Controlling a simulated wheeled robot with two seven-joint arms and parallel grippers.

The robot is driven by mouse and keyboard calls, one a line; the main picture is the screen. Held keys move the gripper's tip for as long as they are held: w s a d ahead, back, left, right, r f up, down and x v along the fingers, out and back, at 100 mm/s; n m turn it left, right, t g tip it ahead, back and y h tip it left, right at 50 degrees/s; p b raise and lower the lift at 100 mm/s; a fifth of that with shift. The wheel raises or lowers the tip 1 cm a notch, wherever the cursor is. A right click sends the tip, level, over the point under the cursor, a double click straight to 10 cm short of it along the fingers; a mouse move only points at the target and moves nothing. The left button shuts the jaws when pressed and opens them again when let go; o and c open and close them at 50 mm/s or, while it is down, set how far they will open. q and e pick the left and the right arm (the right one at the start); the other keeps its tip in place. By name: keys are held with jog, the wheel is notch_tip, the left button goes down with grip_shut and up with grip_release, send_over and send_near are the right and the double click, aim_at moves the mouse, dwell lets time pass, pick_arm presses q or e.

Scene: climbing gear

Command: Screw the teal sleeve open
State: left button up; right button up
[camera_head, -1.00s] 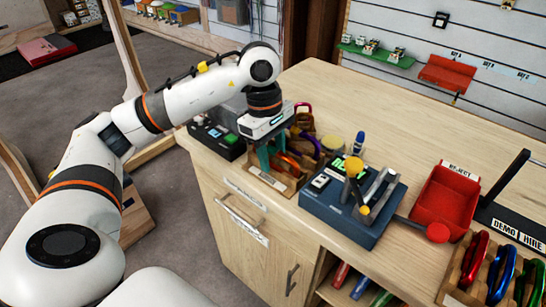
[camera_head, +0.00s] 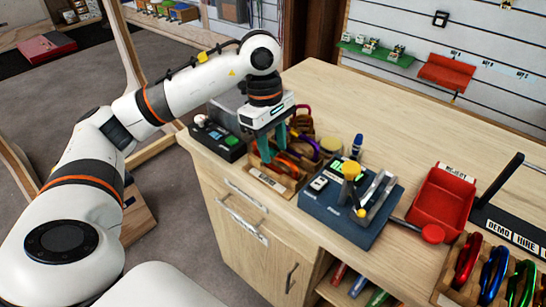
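My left gripper (camera_head: 272,143) has teal fingers and points down over a wooden rack (camera_head: 275,184) near the left end of the bench. Its fingers stand apart, with a gap between them. The rack holds several carabiners; an orange one (camera_head: 287,161) and a purple one (camera_head: 305,146) show just right of the fingers. The teal sleeve cannot be picked out; the fingers have a similar colour and cover part of the rack. My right gripper is not in view.
A blue box with a yellow knob and a metal bar (camera_head: 335,218) stands right of the rack. A black device (camera_head: 218,141) is to its left. A red tray (camera_head: 441,202) and a rack of coloured carabiners (camera_head: 446,290) are further right. The back of the bench is clear.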

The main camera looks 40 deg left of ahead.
pick_arm(q)
jog(key=shift+s+a+b, duration=0.1)
jog(key=shift+s+b, duration=0.2)
jog(key=shift+s, duration=0.4)
jog(key=shift+f, duration=0.15)
jog(key=shift+f+b, duration=1.25)
jog(key=shift+f, duration=0.05)
jog(key=shift+w, duration=0.1)
jog(key=shift+w, duration=0.65)
jog(key=shift+r, duration=0.15)
